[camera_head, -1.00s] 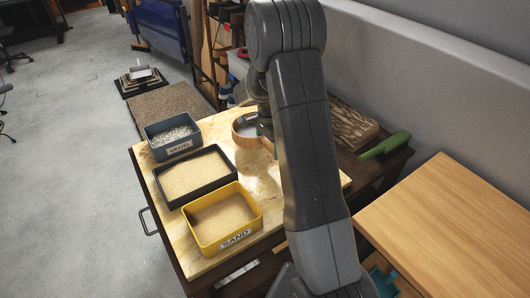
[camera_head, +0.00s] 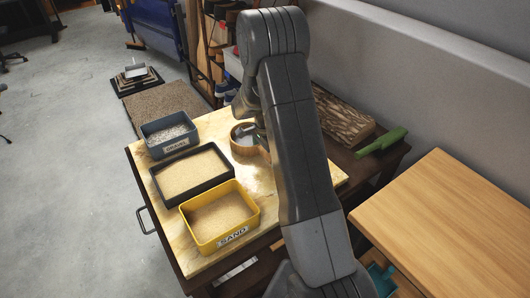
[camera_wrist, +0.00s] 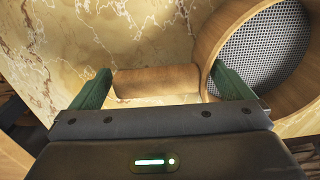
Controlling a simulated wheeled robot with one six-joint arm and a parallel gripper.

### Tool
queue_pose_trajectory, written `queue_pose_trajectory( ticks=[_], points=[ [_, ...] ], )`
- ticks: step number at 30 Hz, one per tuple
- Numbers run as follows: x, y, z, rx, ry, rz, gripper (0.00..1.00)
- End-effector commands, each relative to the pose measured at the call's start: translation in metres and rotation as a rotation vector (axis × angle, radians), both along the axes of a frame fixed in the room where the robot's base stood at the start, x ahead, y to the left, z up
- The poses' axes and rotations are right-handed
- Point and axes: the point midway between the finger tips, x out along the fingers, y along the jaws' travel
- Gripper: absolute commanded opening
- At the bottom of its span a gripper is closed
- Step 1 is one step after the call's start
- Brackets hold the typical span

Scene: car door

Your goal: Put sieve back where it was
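The sieve is a round wooden ring with grey metal mesh (camera_wrist: 266,45), at the upper right of the wrist view. In the head view the sieve (camera_head: 243,150) is at the right part of the marbled board, beside my arm. My gripper (camera_wrist: 162,88) has two green fingers spread wide apart. A short flat wooden piece (camera_wrist: 156,84), seemingly the sieve's handle, shows between them. The right finger overlaps the sieve's rim in the picture; I cannot tell whether they touch. My forearm hides part of the board and most of the gripper in the head view.
A blue-grey gravel box (camera_head: 170,150), a black tray of sand (camera_head: 206,190) and a yellow sand box (camera_head: 252,212) stand left of the sieve. A bark-edged wood piece (camera_head: 342,118) and a green-handled tool (camera_head: 381,141) lie at right. A wooden table (camera_head: 460,220) is nearby.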

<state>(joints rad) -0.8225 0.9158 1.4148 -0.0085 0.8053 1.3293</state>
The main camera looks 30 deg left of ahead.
Motion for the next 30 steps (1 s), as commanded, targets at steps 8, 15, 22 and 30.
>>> queue_pose_trajectory(
  ticks=[8,15,22,30],
  points=[
    [0.0,0.001,0.012,0.002,-0.002,0.0,1.0],
    [0.0,0.001,0.062,0.004,-0.003,0.0,1.0],
    [-0.001,0.0,0.105,0.001,-0.002,0.0,1.0],
    [-0.001,0.0,0.123,0.001,0.0,0.0,1.0]
  ],
)
